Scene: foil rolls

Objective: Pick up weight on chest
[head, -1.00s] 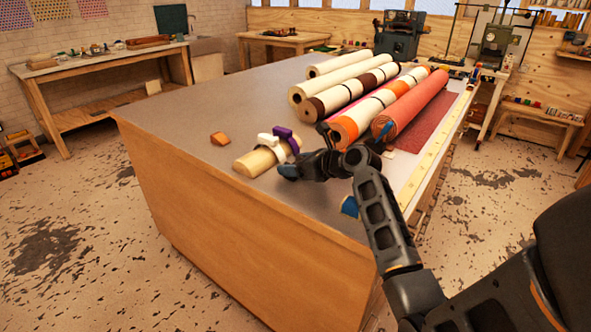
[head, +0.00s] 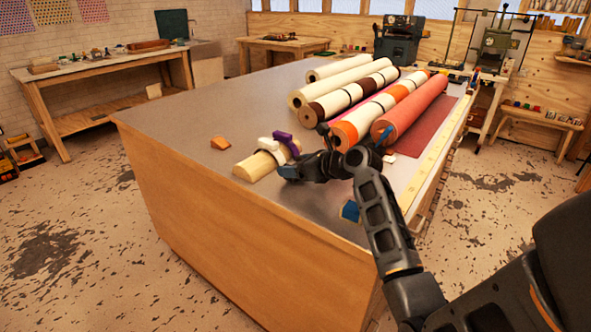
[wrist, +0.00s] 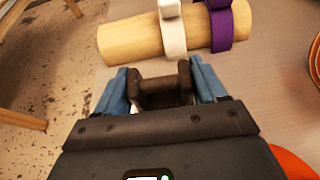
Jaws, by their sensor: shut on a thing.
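My gripper (wrist: 163,85) is at the near part of the chest top (head: 215,95). In the wrist view its two blue fingers stand on either side of a dark brown weight (wrist: 168,92) with a bar-like handle, and they are shut on it. Whether the weight is clear of the top, I cannot tell. In the head view my gripper (head: 290,172) hides the weight. It is just right of a pale wooden half-round (head: 252,169) with a white strap and a purple strap around it, which also shows ahead of the fingers in the wrist view (wrist: 125,40).
A small orange-brown block (head: 220,143) lies left of the half-round. Several fabric or foil rolls, including a red roll (head: 410,108), lie at the right, with a yellow ruler strip (head: 435,165) along the edge. The left part of the top is clear.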

